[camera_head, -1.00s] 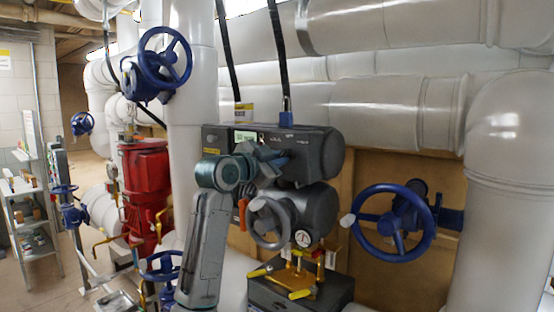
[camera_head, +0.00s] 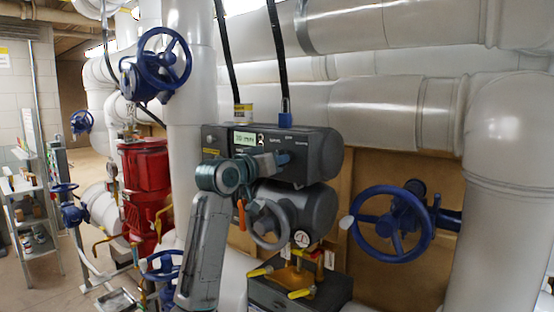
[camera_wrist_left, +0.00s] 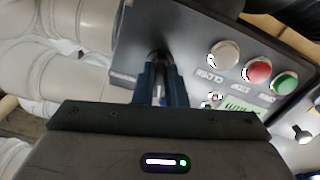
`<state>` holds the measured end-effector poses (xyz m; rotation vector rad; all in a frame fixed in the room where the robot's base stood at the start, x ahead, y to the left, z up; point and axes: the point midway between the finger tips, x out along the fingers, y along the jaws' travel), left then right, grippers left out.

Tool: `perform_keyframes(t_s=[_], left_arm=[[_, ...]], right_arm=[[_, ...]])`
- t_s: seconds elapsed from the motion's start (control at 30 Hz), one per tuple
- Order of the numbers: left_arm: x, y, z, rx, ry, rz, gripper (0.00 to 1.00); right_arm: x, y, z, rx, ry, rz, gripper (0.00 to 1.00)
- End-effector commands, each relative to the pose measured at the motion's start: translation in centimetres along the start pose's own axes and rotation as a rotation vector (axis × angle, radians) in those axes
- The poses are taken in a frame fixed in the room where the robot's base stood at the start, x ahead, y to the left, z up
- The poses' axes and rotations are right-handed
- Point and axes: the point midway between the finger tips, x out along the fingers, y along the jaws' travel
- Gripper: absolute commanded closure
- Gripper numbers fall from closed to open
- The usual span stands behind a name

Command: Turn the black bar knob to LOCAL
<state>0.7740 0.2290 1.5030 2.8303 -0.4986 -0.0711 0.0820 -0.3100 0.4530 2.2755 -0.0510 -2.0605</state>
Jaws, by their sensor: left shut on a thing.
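The dark grey actuator box (camera_head: 318,150) carries the control panel, with a small lit display (camera_head: 245,138) at its upper left. My left gripper (camera_head: 282,158) reaches across the panel front from the left. In the left wrist view its two blue-grey fingers (camera_wrist_left: 160,88) are shut on the black bar knob (camera_wrist_left: 159,56), of which only a dark part shows at the fingertips. The fingers hide most of the knob, and I cannot read its setting or see a LOCAL mark. My right gripper is not in view.
White, red and green buttons (camera_wrist_left: 258,72) sit beside the knob in the left wrist view. A grey handwheel (camera_head: 270,228) is below my gripper. A blue handwheel (camera_head: 393,222) stands at the right, and a red tank (camera_head: 146,185) at the left.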

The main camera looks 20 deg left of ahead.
Motion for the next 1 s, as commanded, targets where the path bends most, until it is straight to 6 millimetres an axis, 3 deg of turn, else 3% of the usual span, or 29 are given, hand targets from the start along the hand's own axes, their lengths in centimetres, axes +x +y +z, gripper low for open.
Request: perform_keyframes(t_s=[0.6, 1.0], left_arm=[[-0.1, 0.1, -0.5, -0.551, 0.006, 0.002, 1.00], [-0.1, 0.1, -0.5, -0.742, 0.009, 0.003, 1.00]], right_arm=[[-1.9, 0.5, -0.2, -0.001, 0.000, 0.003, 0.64], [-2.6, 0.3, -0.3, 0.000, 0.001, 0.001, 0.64]])
